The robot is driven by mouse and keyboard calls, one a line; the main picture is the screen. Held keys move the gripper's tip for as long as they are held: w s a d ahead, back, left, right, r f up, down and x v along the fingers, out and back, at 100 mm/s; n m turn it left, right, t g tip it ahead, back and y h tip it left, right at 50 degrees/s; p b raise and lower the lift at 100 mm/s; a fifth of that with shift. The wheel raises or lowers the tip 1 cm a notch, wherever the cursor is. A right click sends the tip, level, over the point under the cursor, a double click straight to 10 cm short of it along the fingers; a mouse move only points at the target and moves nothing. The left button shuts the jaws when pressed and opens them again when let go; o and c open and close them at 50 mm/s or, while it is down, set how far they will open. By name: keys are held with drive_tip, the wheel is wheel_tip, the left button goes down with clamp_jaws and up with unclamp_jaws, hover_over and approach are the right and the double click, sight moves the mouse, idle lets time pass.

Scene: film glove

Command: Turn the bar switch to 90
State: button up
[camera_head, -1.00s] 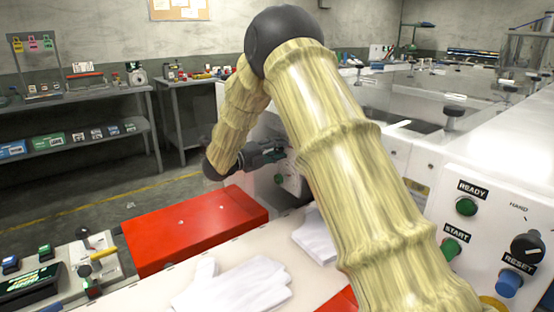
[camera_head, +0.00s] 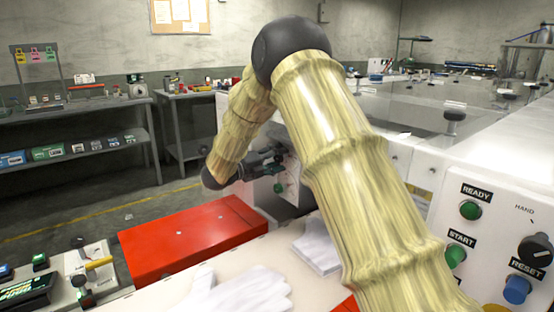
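My gripper (camera_head: 270,163) is small and dark in the head view, at the end of my ribbed, yellowish arm. A green button (camera_head: 279,188) shows on that panel just below the gripper. Any switch at the fingertips is hidden or too small to make out, and I cannot tell whether the fingers are open or touching anything. A black rotary knob (camera_head: 536,250) with a pale mark is on the near right panel, under a "HAND" label, well away from my gripper.
The near panel also has green READY (camera_head: 470,210) and START (camera_head: 455,256) buttons and a blue RESET button (camera_head: 516,290). A red box (camera_head: 190,238) and white gloves (camera_head: 245,292) lie below my arm. Grey shelves (camera_head: 80,150) stand at the back left.

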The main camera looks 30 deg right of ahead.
drive_tip(key=a, duration=1.2)
drive_tip(key=shift+s, duration=0.45)
